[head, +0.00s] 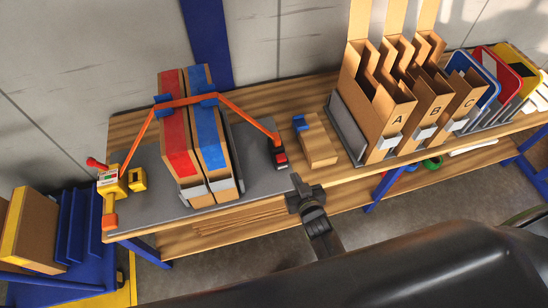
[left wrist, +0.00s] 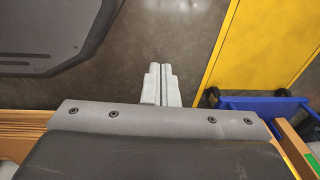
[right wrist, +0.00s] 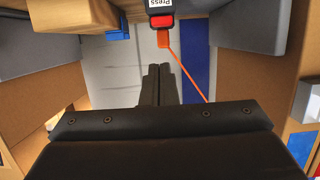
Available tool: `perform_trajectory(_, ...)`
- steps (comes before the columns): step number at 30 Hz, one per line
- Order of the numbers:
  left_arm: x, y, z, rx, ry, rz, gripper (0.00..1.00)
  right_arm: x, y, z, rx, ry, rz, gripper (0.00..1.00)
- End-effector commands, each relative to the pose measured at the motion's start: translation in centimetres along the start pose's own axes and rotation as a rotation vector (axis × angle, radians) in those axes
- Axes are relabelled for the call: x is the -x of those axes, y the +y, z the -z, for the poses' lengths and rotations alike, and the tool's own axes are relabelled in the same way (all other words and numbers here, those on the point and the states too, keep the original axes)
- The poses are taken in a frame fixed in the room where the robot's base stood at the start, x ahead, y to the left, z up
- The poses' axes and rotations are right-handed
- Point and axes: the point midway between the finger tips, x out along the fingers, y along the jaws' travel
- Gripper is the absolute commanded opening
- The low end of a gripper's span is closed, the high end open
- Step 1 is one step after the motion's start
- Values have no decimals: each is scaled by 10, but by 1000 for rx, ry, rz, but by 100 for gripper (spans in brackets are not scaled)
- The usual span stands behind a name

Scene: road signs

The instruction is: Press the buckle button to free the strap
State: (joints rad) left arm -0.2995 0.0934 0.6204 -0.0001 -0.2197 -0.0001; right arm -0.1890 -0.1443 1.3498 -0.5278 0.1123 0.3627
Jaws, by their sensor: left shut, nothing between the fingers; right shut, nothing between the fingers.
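The black buckle (head: 279,153) with a red button stands near the table's front edge in the head view. In the right wrist view the red button (right wrist: 162,21) is at the top, below a "Press" label. The orange strap (head: 247,121) runs from the buckle over two upright boxes, one with a red top (head: 174,122) and one with a blue top (head: 208,122). My right gripper (head: 296,182) is shut and empty, just in front of the buckle and apart from it. My left gripper (left wrist: 160,68) is shut and empty above the floor, outside the head view.
A yellow ratchet (head: 112,184) sits at the strap's left end. A cardboard block (head: 320,150) stands right of the buckle, beside the A, B, C file boxes (head: 397,120). In the left wrist view a yellow panel (left wrist: 258,45) and a blue cart (left wrist: 262,103) are at the right.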

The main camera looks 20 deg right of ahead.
Motion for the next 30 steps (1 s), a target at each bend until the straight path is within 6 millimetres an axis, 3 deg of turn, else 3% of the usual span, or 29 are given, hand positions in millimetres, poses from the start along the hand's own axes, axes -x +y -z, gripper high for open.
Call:
perform_trajectory(1,3,2,0,1,0,-3,0,-1,-2,13,1,24,2,0)
perform_trajectory(4,4,7,0,4,0,-9,0,-2,-3,25,0,50,4,0)
perform_trajectory(17,0,16,0,8,-1,-19,0,-7,-4,24,1,54,5,0)
perform_trajectory(30,-46,15,-5,5,-1,-12,0,-77,-4,24,3,55,6,0)
